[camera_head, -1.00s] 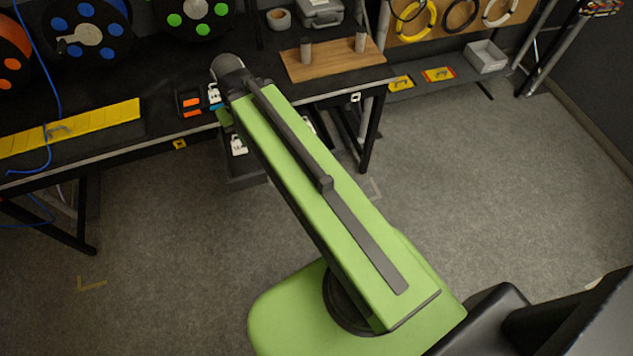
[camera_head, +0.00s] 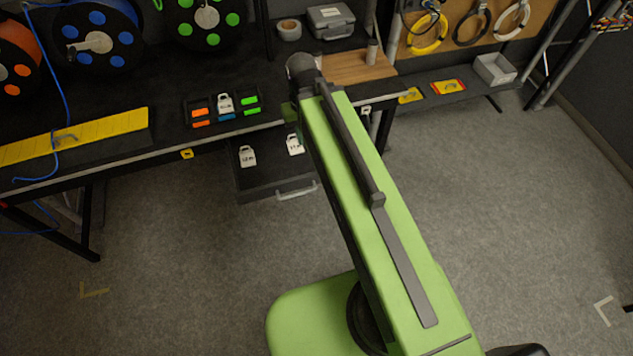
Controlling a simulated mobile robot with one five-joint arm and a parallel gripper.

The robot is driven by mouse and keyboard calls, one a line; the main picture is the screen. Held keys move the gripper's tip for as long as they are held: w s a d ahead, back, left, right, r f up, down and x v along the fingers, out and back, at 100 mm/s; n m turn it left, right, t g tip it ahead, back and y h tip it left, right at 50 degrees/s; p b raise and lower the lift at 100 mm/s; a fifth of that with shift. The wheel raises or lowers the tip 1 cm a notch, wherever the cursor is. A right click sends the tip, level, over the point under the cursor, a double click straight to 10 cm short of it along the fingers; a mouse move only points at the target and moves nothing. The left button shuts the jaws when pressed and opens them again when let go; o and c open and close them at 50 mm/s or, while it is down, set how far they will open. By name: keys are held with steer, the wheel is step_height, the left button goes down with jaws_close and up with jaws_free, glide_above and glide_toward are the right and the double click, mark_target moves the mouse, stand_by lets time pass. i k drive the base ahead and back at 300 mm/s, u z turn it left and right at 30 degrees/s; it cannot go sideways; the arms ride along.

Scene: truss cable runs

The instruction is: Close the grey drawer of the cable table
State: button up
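The grey drawer (camera_head: 258,189) of the cable table (camera_head: 172,140) stands pulled out below the table's front edge. Its light handle (camera_head: 297,190) is on the drawer front. Two white tags, one on the left (camera_head: 247,156) and one on the right (camera_head: 294,145), are in the drawer. My green arm reaches from the lower right up over the drawer's right side and hides part of it. The arm's far end is at the table's front edge. My gripper's fingers are hidden behind the arm, so I cannot see whether it is open or shut.
On the table are a yellow cable duct (camera_head: 75,137), a small tray with coloured pieces (camera_head: 200,122), cable reels, a tape roll (camera_head: 289,30) and a grey case (camera_head: 331,20). A wooden board (camera_head: 345,66) lies behind my arm. The floor (camera_head: 190,270) before the drawer is clear.

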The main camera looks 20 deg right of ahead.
mark_target(276, 172)
steer(key=u, duration=0.1)
steer(key=i, duration=0.5)
steer(key=z, duration=0.15)
steer(key=k, duration=0.55)
steer(key=u, duration=2.5)
steer(key=i, duration=1.3)
steer(key=z, duration=2.3)
